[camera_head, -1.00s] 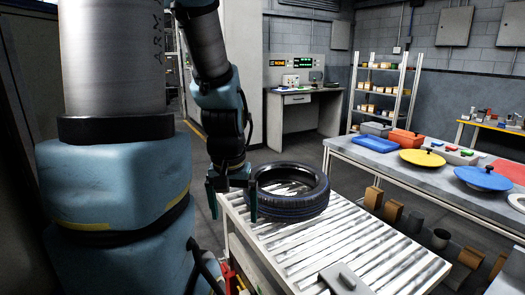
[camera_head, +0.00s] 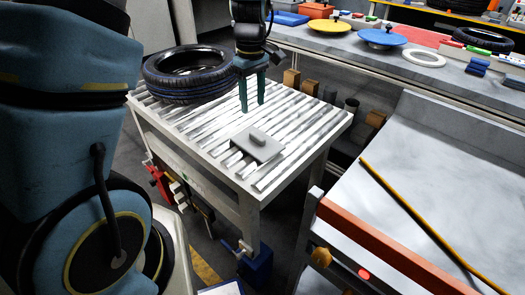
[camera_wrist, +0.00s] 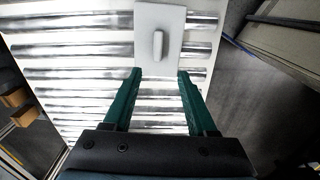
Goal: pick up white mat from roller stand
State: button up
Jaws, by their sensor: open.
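My gripper (camera_head: 253,108) points down over the rollers, behind the mat in the head view. It is open and empty, with its two teal fingers (camera_wrist: 157,74) apart. No contact with the mat shows.
A black tyre (camera_head: 185,93) lies at the rear left of the roller stand. A long table (camera_head: 320,42) with coloured lids and a white ring (camera_head: 425,58) runs behind. A white-surfaced bench (camera_head: 440,150) with an orange edge stands at the right, across a gap.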

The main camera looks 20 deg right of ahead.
aim_at(257, 136)
jog(key=f+p, duration=0.1)
jog(key=f, duration=0.6)
jog(key=d+f+p, duration=0.1)
jog(key=f, duration=0.3)
jog(key=shift+s+p, duration=0.3)
jog(key=shift+s, duration=0.05)
jog(key=shift+c, duration=0.4)
grip_shut()
